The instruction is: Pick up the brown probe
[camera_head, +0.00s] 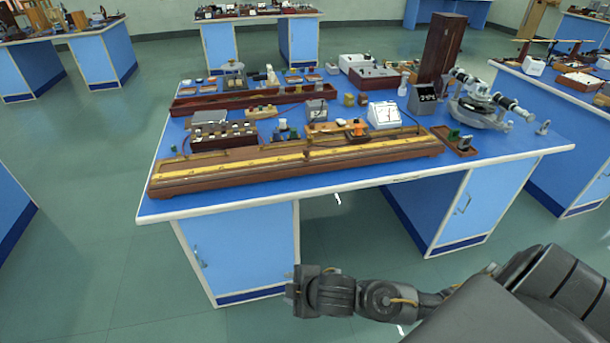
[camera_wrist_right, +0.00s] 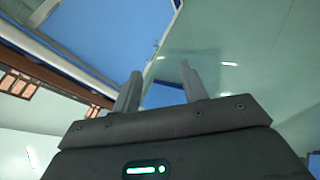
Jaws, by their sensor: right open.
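I cannot single out the brown probe for certain among the small items on the blue-topped bench (camera_head: 260,205). A long brown wooden board with a brass strip (camera_head: 290,160) lies along the bench's front edge, with a thin upright piece at its middle. My right gripper (camera_head: 292,290) is in front of the bench, below its top and apart from everything on it. In the right wrist view, my right gripper (camera_wrist_right: 161,82) has its two fingers spread with nothing between them. My left gripper is not in view.
A long red-brown tray (camera_head: 240,100) lies behind. Floor (camera_head: 80,240) is clear to the left; another bench (camera_head: 560,90) stands right.

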